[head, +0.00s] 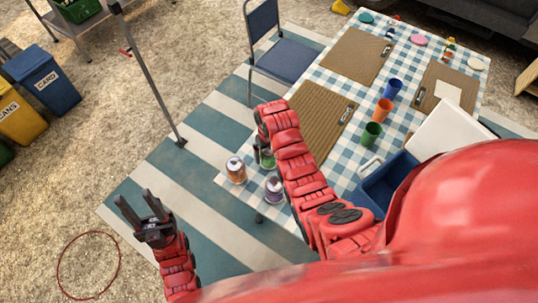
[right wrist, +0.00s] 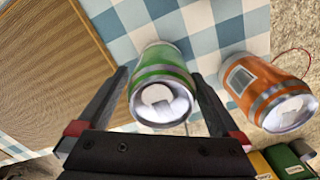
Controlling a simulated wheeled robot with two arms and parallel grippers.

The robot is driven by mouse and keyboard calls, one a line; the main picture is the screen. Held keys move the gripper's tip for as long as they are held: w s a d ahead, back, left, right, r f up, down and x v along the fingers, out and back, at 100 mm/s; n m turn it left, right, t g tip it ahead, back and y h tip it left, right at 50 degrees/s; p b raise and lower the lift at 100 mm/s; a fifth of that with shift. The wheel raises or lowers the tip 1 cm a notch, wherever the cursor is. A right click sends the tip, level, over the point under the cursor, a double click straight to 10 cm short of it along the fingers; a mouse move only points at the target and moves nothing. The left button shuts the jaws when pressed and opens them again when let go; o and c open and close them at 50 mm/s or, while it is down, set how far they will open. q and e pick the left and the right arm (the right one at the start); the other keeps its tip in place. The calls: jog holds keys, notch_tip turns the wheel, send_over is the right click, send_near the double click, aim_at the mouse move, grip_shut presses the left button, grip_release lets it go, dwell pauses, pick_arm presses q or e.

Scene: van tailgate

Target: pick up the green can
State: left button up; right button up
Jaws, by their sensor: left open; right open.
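The green can (head: 267,160) stands near the corner of the checked table, partly hidden by my right arm in the head view. In the right wrist view the green can (right wrist: 163,85) sits between the two spread fingers of my right gripper (right wrist: 160,76), with no clear grip on it. An orange can (head: 236,170) stands close by and shows to the right in the right wrist view (right wrist: 265,92). A purple can (head: 274,187) stands near the table's front edge. My left gripper (head: 136,197) is open and empty, off the table to the left.
A brown mat (head: 318,118) lies beyond the cans. Blue (head: 392,88), orange (head: 382,110) and green (head: 371,133) cups stand on the table. A blue cooler box (head: 385,185) with a white lid is to the right. A blue chair (head: 285,62) and a pole (head: 150,75) stand behind.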

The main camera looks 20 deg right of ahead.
jog(key=shift+s+f+p, duration=0.1)
jog(key=shift+f+p, duration=0.35)
jog(key=shift+f, duration=1.15)
grip_shut()
